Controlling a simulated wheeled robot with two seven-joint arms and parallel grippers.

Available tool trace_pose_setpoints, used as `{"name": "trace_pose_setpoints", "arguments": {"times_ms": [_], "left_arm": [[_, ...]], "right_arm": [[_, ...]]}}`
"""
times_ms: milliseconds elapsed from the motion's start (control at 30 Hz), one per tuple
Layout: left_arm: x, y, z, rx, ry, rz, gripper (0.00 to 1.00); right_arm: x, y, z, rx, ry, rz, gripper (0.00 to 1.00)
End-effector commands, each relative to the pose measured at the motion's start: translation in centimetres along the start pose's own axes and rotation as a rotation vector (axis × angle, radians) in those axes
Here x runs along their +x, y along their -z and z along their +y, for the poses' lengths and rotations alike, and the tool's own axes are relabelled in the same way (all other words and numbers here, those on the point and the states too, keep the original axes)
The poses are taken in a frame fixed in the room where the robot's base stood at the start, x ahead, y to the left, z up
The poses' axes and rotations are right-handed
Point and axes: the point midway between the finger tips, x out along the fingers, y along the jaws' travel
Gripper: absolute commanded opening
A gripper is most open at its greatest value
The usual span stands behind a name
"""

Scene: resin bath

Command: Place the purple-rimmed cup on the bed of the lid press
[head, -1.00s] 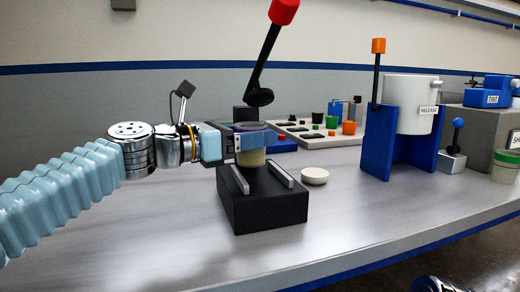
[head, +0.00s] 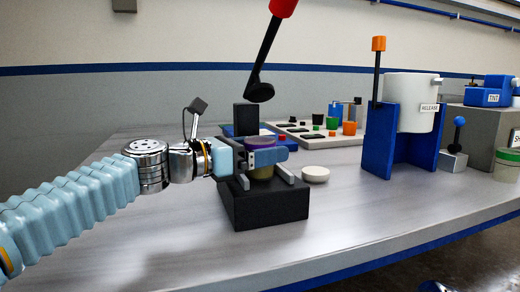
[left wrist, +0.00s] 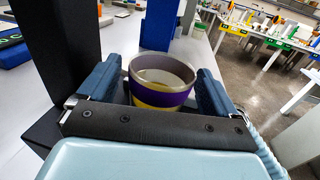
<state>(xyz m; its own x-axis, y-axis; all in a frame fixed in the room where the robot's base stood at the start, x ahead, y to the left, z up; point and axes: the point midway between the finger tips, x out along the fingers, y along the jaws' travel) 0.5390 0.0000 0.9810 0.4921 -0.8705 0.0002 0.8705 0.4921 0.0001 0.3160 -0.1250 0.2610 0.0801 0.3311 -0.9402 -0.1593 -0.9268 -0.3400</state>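The purple-rimmed cup (head: 262,172), yellowish below a purple band, is between the two rails of the lid press bed (head: 262,206), a black block. My left gripper (head: 268,156) comes in from the left with its blue fingers on either side of the cup, and looks shut on it. In the left wrist view the cup (left wrist: 160,84) is upright and open-topped between the fingertips (left wrist: 158,82). Its base is low over the bed; I cannot tell if it touches. The press's black lever (head: 264,62) with a red knob stands raised above. My right gripper is out of view.
A white round dish or lid (head: 315,175) lies just right of the press. A blue stand (head: 378,140) with a white pot (head: 408,100) is further right. A tray (head: 292,128) with small cups lies behind. The table's front is clear.

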Motion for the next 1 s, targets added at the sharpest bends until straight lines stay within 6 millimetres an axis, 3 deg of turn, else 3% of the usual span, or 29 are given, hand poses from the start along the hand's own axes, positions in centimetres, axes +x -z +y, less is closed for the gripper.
{"name": "trace_pose_setpoints", "arguments": {"times_ms": [367,800,1000], "left_arm": [[-0.7,-0.3,0.1,0.000,-0.003,-0.001,0.92],[-9.9,-0.3,0.0,0.001,-0.003,-0.001,0.92],[-11.9,-0.3,0.0,-0.001,-0.001,-0.001,0.92]], "right_arm": [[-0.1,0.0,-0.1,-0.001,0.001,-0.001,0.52],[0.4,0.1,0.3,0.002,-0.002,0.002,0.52],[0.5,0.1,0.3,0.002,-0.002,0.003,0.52]]}}
